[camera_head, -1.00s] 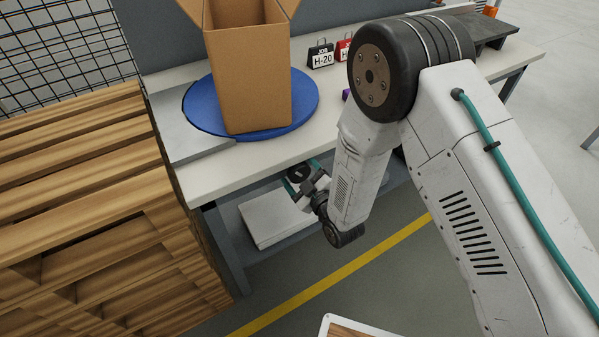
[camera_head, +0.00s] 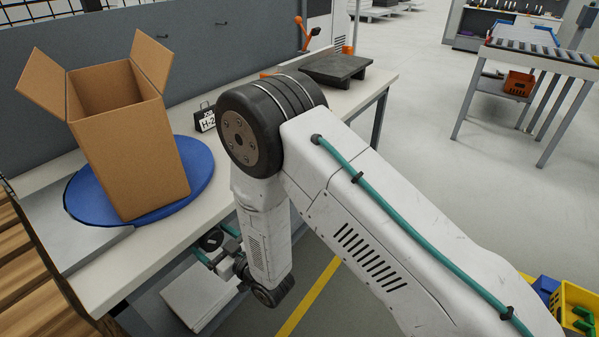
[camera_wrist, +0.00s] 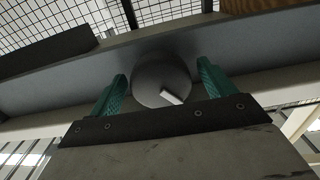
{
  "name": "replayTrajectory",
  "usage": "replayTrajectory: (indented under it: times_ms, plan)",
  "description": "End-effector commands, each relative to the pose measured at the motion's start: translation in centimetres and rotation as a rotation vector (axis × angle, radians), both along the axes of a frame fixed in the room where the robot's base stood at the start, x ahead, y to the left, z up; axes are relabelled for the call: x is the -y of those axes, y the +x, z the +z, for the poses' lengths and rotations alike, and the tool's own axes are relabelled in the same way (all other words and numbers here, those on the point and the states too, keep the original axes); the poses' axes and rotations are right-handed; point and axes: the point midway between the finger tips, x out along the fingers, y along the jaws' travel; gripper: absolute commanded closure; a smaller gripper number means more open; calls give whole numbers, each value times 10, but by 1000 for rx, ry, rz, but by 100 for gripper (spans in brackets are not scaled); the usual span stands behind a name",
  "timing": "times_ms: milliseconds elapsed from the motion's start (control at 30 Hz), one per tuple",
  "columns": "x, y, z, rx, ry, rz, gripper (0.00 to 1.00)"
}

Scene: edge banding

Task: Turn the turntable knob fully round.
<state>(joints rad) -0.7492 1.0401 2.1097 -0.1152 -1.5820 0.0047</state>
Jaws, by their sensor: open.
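The turntable (camera_head: 197,165) is a blue disc on the workbench at left in the head view, with an open cardboard box (camera_head: 130,150) standing on it. The knob (camera_wrist: 160,82) shows in the wrist view as a round grey face with a white pointer mark slanting toward the lower right. My gripper (camera_wrist: 160,85) is open, its two teal fingers on either side of the knob, with a visible gap on each side. In the head view my gripper (camera_head: 216,244) is low at the bench's front edge, partly hidden by my arm.
The workbench (camera_head: 150,250) has a grey back panel and a lower shelf with a pale stack (camera_head: 195,295). Wooden slats (camera_head: 25,270) are at left. Open floor lies to the right.

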Motion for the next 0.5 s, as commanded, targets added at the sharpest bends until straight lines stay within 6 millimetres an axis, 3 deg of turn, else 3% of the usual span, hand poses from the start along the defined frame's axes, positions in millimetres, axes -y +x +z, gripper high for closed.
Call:
replayTrajectory:
  times_ms: [333,500]
  plan:
    - [56,-47,-1,-2,-7,-2,18]
    - [61,-13,24,-41,-71,-50,18]
